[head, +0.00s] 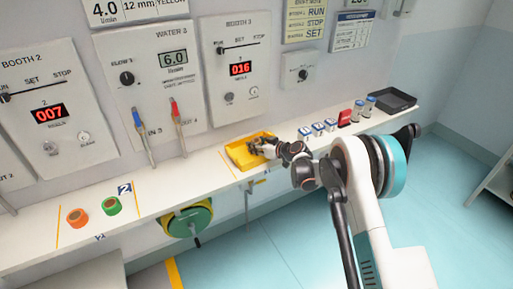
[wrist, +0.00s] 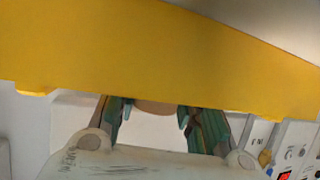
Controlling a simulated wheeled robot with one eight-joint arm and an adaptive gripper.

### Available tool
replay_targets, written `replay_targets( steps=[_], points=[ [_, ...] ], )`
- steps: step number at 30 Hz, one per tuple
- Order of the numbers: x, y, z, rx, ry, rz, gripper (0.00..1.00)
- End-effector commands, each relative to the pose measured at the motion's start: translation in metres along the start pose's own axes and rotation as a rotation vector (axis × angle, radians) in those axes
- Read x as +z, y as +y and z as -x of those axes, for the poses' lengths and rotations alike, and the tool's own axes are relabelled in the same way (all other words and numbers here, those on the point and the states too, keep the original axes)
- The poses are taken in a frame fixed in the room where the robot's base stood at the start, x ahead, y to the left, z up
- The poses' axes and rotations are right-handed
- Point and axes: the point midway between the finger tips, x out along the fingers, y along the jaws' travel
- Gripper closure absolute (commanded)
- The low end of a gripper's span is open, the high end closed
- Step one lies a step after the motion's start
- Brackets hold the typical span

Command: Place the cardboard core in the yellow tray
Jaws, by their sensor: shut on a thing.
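The yellow tray (head: 235,154) lies on the white shelf below Booth 3. My gripper (head: 259,147) is at the tray, over its right part in the head view. In the wrist view a broad yellow face of the tray (wrist: 150,50) fills the upper part and hides the ends of the fingers. My gripper (wrist: 153,117) is shut on a tan thing, the cardboard core (wrist: 155,107), of which only a small curved part shows between the fingers. I cannot tell whether the core touches the tray floor.
An orange roll (head: 77,217) and a green roll (head: 112,205) stand on the shelf at left. Right of the tray are small blue-and-white boxes (head: 318,128), a red item (head: 345,118), jars (head: 364,106) and a black tray (head: 392,99). A green wheel (head: 187,221) hangs below the shelf.

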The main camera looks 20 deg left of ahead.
Motion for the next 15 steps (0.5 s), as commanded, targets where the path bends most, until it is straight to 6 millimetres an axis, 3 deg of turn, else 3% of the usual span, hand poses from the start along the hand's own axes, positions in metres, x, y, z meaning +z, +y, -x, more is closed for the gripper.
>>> replay_targets(
  steps=[11,12,14,15],
  points=[
    [0.0049,0.0,-0.002,0.0,0.0,0.0,0.84],
    [0.0039,0.0,-0.0016,0.0,0.0,0.0,0.57],
    [0.0035,0.0,-0.0014,0.0,0.0,0.0,0.45],
    [0.0034,0.0,-0.0014,0.0,0.0,0.0,0.45]
  ],
)
